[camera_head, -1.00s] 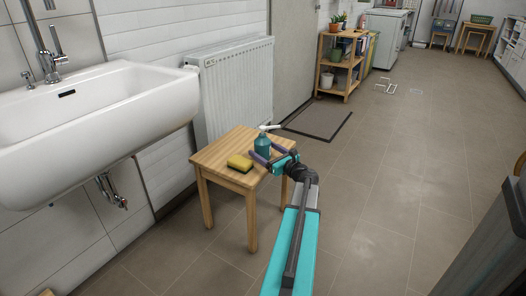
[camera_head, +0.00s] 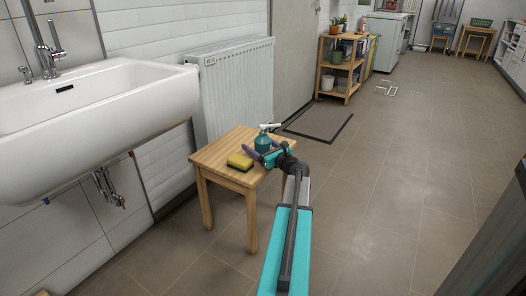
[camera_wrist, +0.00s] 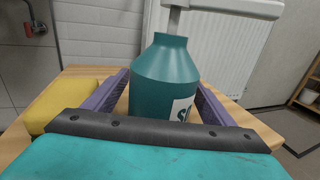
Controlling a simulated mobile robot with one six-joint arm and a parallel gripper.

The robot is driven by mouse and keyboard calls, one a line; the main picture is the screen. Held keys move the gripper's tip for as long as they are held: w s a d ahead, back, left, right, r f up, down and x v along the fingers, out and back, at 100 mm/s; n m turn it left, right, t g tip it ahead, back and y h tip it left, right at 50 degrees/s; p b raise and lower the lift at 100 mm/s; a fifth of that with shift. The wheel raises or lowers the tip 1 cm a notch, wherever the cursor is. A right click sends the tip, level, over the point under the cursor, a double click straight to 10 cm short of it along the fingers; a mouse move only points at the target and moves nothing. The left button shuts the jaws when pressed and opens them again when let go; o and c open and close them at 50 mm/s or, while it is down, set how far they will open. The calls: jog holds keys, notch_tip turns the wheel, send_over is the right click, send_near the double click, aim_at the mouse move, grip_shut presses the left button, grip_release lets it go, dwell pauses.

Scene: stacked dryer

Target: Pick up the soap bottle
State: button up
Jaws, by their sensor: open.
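The soap bottle (camera_head: 263,142) is teal with a white pump top and stands upright on a small wooden stool (camera_head: 222,150). In the wrist view the bottle (camera_wrist: 165,80) fills the middle, with part of a white label on its right side. My gripper (camera_head: 262,157) is open at the bottle. Its two purple fingers lie on either side of the bottle's body, one left and one right. I cannot tell whether either finger touches it. The bottle's base is hidden behind the gripper's dark front edge in the wrist view.
A yellow sponge (camera_head: 240,161) lies on the stool left of the bottle, close to the left finger. A white sink (camera_head: 95,125) is at left and a radiator (camera_head: 235,85) stands behind the stool.

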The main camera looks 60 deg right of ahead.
jog(key=shift+w, duration=0.15)
dwell(0.4)
jog(key=c, duration=1.4)
jog(key=shift+r, duration=0.2)
jog(key=shift+c, duration=0.2)
jog(key=shift+r+p, duration=1)
jog(key=shift+r, duration=0.2)
jog(key=shift+s+r+p, duration=0.4)
jog(key=shift+r+p, duration=0.15)
jog(key=shift+r, duration=0.1)
jog(key=r+p+v, duration=0.1)
jog(key=p+v, duration=0.3)
jog(key=v, duration=1.1)
jog(key=shift+p, duration=0.4)
jog(key=shift+s, duration=0.1)
